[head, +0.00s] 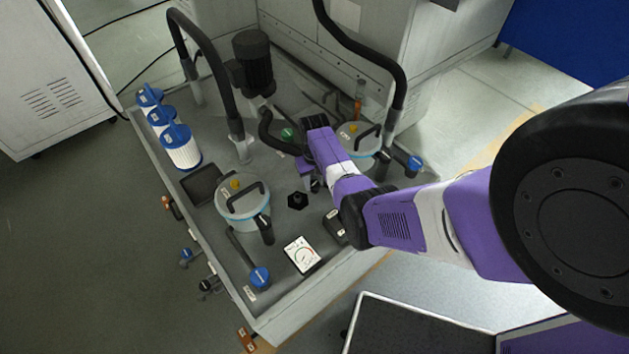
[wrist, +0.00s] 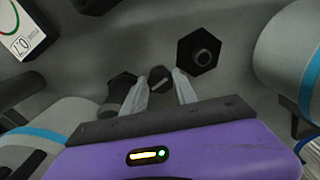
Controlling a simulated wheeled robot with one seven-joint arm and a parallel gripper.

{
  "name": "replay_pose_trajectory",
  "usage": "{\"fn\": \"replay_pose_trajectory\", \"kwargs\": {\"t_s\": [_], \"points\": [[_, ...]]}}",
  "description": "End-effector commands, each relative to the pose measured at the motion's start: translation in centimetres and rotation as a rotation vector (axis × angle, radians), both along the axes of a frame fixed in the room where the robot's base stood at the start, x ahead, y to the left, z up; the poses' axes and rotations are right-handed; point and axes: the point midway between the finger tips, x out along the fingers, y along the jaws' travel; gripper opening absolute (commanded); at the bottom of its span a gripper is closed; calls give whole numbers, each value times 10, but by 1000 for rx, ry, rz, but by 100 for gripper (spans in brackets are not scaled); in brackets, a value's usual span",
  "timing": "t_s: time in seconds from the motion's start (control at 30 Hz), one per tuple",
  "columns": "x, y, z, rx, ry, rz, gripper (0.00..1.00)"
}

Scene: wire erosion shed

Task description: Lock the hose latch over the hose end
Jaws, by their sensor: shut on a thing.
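My gripper (head: 314,183) reaches down over the grey tank top, mostly hidden behind my purple wrist in the head view. In the wrist view its two pale fingers (wrist: 162,84) are close together around a small dark round piece (wrist: 159,77) with a light slot or bar across it. I cannot tell whether this piece is the hose latch or the hose end. A black hexagonal fitting (wrist: 199,52) with a round centre stands just beside the fingers, apart from them; it also shows in the head view (head: 297,201). Another dark hexagonal part (wrist: 122,82) lies on the other side, partly covered by a finger.
Two lidded canisters, one at front left (head: 243,207) and one behind my wrist (head: 362,146), flank the gripper. A gauge (head: 302,254), a blue-knobbed valve (head: 260,278), a motor (head: 253,62) and tall black hoses (head: 207,50) crowd the tank. Blue-capped filters (head: 182,148) line its left edge.

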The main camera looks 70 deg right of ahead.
Motion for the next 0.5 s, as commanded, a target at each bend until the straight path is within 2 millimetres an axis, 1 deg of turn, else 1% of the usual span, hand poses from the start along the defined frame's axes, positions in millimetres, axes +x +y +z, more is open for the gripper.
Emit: {"fn": "replay_pose_trajectory", "kwargs": {"t_s": [0.2, 0.5], "points": [[1, 1, 1, 1, 1, -120, 0], [1, 0, 1, 1, 0, -197, 0]]}}
